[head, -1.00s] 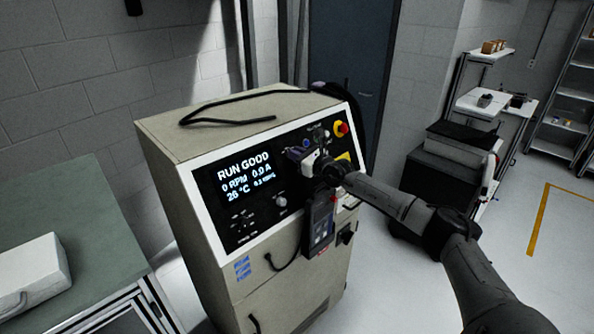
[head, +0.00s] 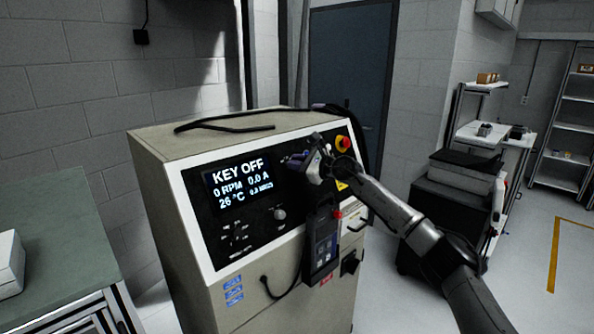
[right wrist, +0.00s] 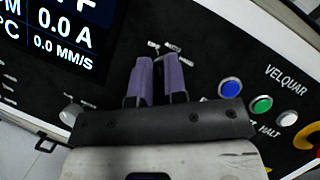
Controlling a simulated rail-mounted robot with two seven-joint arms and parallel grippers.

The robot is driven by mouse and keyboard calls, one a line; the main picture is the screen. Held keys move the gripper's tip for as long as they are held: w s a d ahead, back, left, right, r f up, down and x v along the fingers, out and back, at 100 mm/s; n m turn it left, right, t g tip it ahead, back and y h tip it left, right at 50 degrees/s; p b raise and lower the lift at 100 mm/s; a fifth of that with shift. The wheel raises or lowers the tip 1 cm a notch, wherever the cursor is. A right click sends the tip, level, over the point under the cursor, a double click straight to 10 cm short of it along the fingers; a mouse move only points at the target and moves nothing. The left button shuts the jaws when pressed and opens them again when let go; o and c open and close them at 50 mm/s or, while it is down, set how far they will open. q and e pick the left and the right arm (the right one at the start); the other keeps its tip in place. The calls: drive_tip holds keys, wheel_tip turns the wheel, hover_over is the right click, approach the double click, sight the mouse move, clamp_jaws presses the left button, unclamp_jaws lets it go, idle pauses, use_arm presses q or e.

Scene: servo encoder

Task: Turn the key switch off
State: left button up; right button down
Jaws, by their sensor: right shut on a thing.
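The beige control cabinet (head: 160,215) has a black sloped panel with a lit display (head: 241,188) that reads KEY OFF, 0 RPM, 0.0 A. My right gripper (head: 294,159) is at the upper right part of this panel. In the right wrist view its two purple fingers (right wrist: 160,80) point at the panel just below small white markings (right wrist: 170,47). They are shut on the key switch, which the fingers mostly hide; its angle cannot be read. My left gripper is not in view.
Blue (right wrist: 230,88), green and white buttons sit right of the fingers. A red emergency stop (head: 343,143) is close by my right gripper. A handheld pendant (head: 321,243) hangs on the cabinet front, below my wrist. A black cable (head: 225,127) lies on top.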

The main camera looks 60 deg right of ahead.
drive_tip(key=n+y, duration=0.1)
drive_tip(key=n, duration=0.1)
drive_tip(key=shift+n+g, duration=0.3)
drive_tip(key=shift+f, duration=0.1)
idle(0.3)
drive_tip(key=c, duration=1.2)
unclamp_jaws()
drive_tip(key=shift+o, duration=0.2)
